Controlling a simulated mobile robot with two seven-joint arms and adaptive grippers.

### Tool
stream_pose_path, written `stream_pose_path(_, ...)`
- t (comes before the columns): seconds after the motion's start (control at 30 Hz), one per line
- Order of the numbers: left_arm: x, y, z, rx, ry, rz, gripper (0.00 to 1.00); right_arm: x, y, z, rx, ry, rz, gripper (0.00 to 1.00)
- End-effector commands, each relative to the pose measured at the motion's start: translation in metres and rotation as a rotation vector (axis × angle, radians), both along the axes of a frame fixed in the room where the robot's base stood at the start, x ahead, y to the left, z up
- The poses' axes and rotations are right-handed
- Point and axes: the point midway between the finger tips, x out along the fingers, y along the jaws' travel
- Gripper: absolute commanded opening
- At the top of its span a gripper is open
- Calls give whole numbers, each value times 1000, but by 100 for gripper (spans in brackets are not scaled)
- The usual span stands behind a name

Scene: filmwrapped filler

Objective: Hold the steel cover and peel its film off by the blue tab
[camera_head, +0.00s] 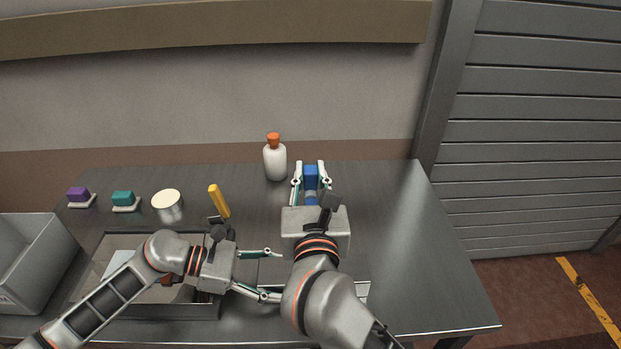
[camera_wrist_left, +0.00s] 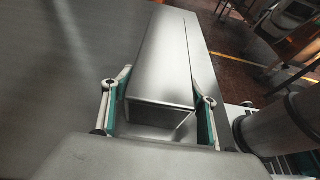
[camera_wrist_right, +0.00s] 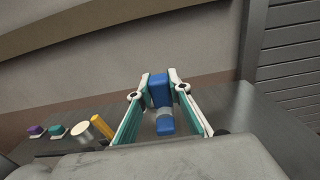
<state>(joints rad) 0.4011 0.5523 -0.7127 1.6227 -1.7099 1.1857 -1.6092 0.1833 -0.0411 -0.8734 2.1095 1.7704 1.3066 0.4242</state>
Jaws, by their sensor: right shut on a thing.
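The steel cover (camera_wrist_left: 165,60) is a long, flat-topped grey block. Its front end is between the two fingers of my left gripper (camera_wrist_left: 158,98). The fingers are spread about its width, close along both sides; whether they press on it I cannot tell. In the head view my right arm hides much of the cover (camera_head: 270,272). My right gripper (camera_wrist_right: 160,77) is shut on a blue piece (camera_wrist_right: 158,90) with a grey band, beyond the cover. It has the tab's colour; any film joining it to the cover is not discernible.
A white bottle with an orange cap (camera_head: 275,160) stands behind the right gripper. A yellow-handled item (camera_head: 219,201), a cream-topped can (camera_head: 168,206), and teal (camera_head: 123,198) and purple (camera_head: 78,194) blocks stand left. A grey bin (camera_head: 40,265) is far left. The table's right side is clear.

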Motion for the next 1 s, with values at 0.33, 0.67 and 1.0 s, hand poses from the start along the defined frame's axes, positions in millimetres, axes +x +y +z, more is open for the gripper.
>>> stream_pose_path(0.33,0,0,0,0,0,1,71,0,0,0,0,0,0,0)
stream_pose_path(0.67,1,37,14,4,-1,3,71,0,0,0,0,0,0,0)
stream_pose_path(1.0,1,95,39,2,-2,1,71,0,0,0,0,0,0,0)
